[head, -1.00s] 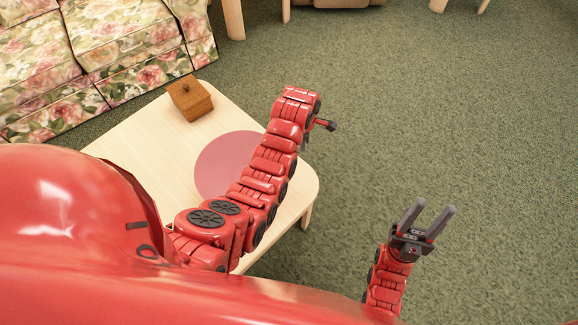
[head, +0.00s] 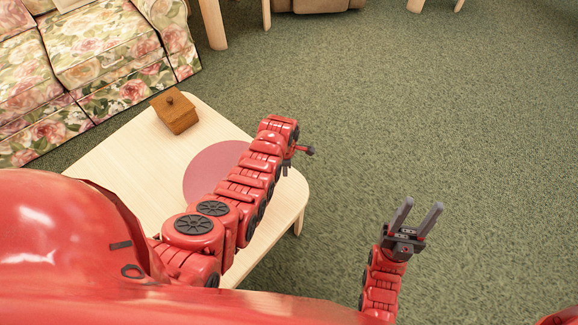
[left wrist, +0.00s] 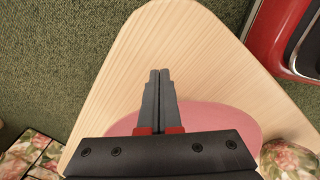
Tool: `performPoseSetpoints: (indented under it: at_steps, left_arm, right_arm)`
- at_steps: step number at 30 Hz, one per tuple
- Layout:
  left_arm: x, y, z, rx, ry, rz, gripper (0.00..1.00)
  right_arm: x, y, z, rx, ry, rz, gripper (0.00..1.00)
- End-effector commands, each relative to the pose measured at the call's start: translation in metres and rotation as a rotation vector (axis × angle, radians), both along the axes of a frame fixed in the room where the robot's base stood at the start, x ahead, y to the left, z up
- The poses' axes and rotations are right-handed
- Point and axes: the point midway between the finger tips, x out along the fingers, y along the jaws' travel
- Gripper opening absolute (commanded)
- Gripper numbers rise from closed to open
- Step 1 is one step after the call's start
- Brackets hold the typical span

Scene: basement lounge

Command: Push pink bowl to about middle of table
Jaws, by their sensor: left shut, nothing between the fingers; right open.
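The pink bowl (head: 208,172) shows as a round pink shape on the pale wooden table (head: 128,165). My left arm hides its right part in the head view. In the left wrist view the bowl (left wrist: 235,118) is partly hidden behind my gripper. My left gripper (head: 309,151) is at the table's right edge in the head view, past the bowl. Its fingers (left wrist: 159,75) are shut and empty, over bare wood in the wrist view. I cannot tell whether it touches the bowl. My right gripper (head: 422,214) is open and empty, over the carpet right of the table.
A brown lidded wooden box (head: 174,112) stands near the table's far edge. A floral sofa (head: 100,50) is at the upper left, beyond the table. Green carpet (head: 450,110) is clear to the right. Wooden furniture legs (head: 214,25) stand at the top.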

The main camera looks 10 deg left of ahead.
Motion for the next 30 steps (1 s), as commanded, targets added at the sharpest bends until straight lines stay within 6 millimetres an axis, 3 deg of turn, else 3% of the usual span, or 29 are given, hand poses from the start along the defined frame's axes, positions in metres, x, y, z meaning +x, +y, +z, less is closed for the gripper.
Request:
performPoseSetpoints:
  at_steps: [7,21,26,30]
  left_arm:
    - [-0.006,0.022,0.001,-0.001,0.000,0.001,0.00]
    - [-0.008,0.030,0.001,-0.001,-0.001,0.001,0.00]
    - [-0.016,0.063,0.003,0.001,-0.002,0.006,0.00]
    - [-0.028,0.104,0.002,0.002,0.001,0.007,0.00]
  right_arm:
    - [0.000,0.000,0.006,0.000,0.000,0.000,0.47]
    - [0.000,0.000,0.007,0.000,0.000,0.000,0.47]
    - [0.000,0.000,0.014,0.000,0.000,0.000,0.47]
    - [0.000,0.000,0.019,0.000,0.000,0.000,0.47]
